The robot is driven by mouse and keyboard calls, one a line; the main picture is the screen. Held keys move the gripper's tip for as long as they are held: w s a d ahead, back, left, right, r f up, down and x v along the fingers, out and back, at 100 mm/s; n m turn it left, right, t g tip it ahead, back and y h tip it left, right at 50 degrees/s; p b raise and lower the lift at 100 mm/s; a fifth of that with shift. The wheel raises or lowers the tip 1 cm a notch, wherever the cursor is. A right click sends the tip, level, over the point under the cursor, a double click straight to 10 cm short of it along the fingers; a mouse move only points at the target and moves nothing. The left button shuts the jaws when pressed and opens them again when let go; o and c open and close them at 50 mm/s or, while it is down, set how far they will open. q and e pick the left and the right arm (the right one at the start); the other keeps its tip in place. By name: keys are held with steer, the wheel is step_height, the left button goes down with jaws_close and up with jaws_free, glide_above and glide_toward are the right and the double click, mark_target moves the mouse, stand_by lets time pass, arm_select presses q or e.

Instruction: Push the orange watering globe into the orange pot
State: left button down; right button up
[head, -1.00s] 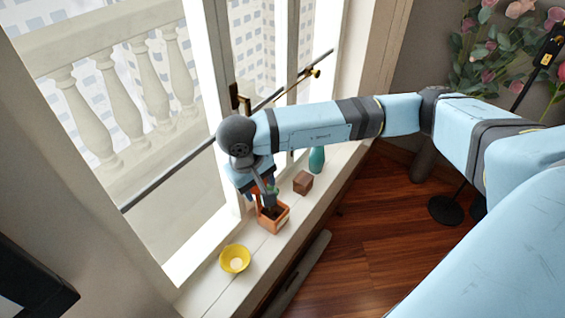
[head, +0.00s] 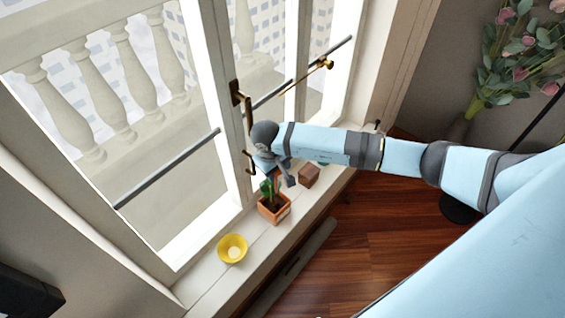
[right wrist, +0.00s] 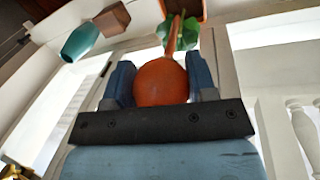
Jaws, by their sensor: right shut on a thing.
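The orange pot (head: 273,211) stands on the windowsill, with dark soil and a green plant in it. My right gripper (right wrist: 160,76) is shut on the round bulb of the orange watering globe (right wrist: 160,84). In the right wrist view the globe's narrow stem points away from me towards the green leaves (right wrist: 178,32) and the pot (right wrist: 184,8). I cannot tell whether the stem tip is in the soil. In the head view my right gripper (head: 268,168) is just above and behind the pot, and the globe is largely hidden. My left gripper is not in view.
A yellow bowl (head: 232,249) stands left of the pot on the sill. A brown block (head: 309,175) and a teal vase (right wrist: 80,42) are on the other side, near my right arm. The window frame and its brass handle (head: 247,125) are close behind the gripper.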

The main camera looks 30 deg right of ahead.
steer(key=shift+d+f, duration=0.1)
steer(key=shift+d, duration=0.1)
steer(key=shift+a+f+b, duration=0.1)
steer(key=shift+f+b, duration=0.45)
steer(key=shift+f, duration=0.35)
step_height(320, 180, down, 4)
steer(key=b, duration=0.3)
steer(key=shift+f, duration=0.1)
steer(key=shift+b, duration=0.55)
stand_by(1.1)
steer(key=shift+f, duration=0.1)
